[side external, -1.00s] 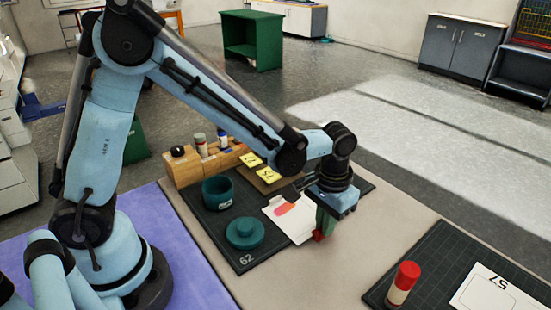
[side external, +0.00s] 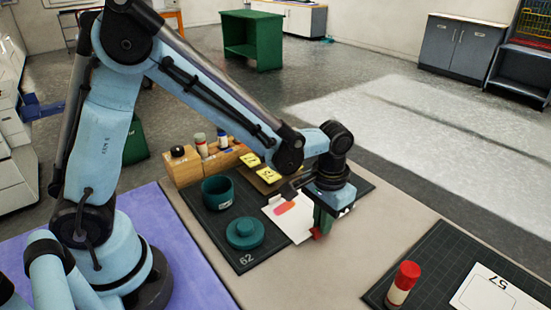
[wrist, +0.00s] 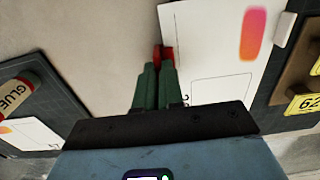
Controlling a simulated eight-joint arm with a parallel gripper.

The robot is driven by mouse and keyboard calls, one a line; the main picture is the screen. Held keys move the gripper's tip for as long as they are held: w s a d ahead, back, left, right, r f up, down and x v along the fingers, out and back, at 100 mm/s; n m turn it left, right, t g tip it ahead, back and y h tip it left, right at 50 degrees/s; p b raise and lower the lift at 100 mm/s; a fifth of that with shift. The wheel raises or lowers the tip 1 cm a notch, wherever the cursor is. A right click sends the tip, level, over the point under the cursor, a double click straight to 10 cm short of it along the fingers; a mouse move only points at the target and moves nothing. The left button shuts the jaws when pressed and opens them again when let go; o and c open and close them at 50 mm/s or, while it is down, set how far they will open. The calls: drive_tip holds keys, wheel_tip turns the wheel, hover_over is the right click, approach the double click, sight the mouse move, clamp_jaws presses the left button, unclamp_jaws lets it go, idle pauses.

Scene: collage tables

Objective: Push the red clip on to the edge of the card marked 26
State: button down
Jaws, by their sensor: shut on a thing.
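My gripper (side external: 320,229) points down at the card's near right edge, shut on the small red clip (side external: 316,235). In the wrist view the green fingers (wrist: 158,72) are close together, with the red clip (wrist: 163,52) at their tips. The white card (side external: 275,213) lies partly on the dark mat and bears an orange-pink patch. It also shows in the wrist view (wrist: 205,40), where the clip overlaps its left edge. I cannot tell whether the edge is inside the clip. The card's number is mostly hidden by my fingers.
A teal pot (side external: 218,192) and its lid (side external: 245,233) stand left of the card. Yellow labels (side external: 265,172) and a wooden block holding bottles (side external: 190,170) are behind. A red-capped glue stick (side external: 403,284) and a card marked 57 (side external: 495,293) are at right. Bare table lies between.

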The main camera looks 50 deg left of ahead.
idle(0.3)
drive_tip(key=c, duration=1.2)
unclamp_jaws()
drive_tip(key=shift+r, duration=0.15)
drive_tip(key=shift+r, duration=3.4)
drive_tip(key=shift+s+a+r+t, duration=0.8)
drive_tip(key=shift+s+a+t, duration=0.5)
drive_tip(key=shift+a, duration=0.55)
drive_tip(key=shift+s+a+r+t, duration=0.85)
drive_tip(key=shift+s+a+t, duration=0.25)
drive_tip(key=shift+s+a, duration=0.6)
drive_tip(key=shift+s+a+r+t, duration=0.8)
drive_tip(key=shift+s+a+t, duration=0.4)
drive_tip(key=shift+a, duration=0.85)
